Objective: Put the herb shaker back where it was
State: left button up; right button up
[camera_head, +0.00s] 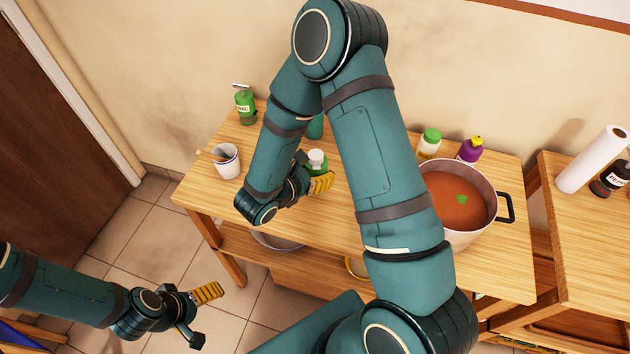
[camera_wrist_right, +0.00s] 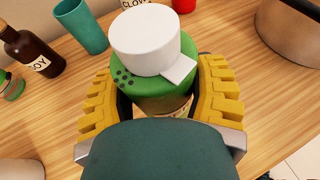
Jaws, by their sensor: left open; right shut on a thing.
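The herb shaker (camera_wrist_right: 150,85) has a green top with dark holes and a raised white cap; it fills the middle of the right wrist view. In the head view its white and green top (camera_head: 316,160) shows beside my right gripper (camera_head: 310,183). The yellow fingers of my right gripper (camera_wrist_right: 160,100) are shut on the shaker's body, one on each side. The shaker looks upright over the table; I cannot tell whether its base touches the wood. My left gripper (camera_head: 204,312) is open and empty, low at left, away from the table.
A white cup (camera_head: 226,162), green bottle (camera_head: 245,106) and teal cup (camera_wrist_right: 81,26) stand left. A soy bottle (camera_wrist_right: 30,48) stands near the teal cup.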

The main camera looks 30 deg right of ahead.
jog(key=shift+f+b, duration=0.35)
jog(key=shift+f, duration=1.5)
jog(key=shift+f, duration=0.15)
jog(key=o, duration=1.3)
jog(key=shift+c, duration=0.2)
jog(key=shift+a+r, duration=0.1)
jog(key=shift+r, duration=0.2)
jog(key=p+v, duration=0.1)
jog(key=v, duration=1)
jog(key=shift+s+a, duration=0.2)
jog(key=shift+a, duration=0.15)
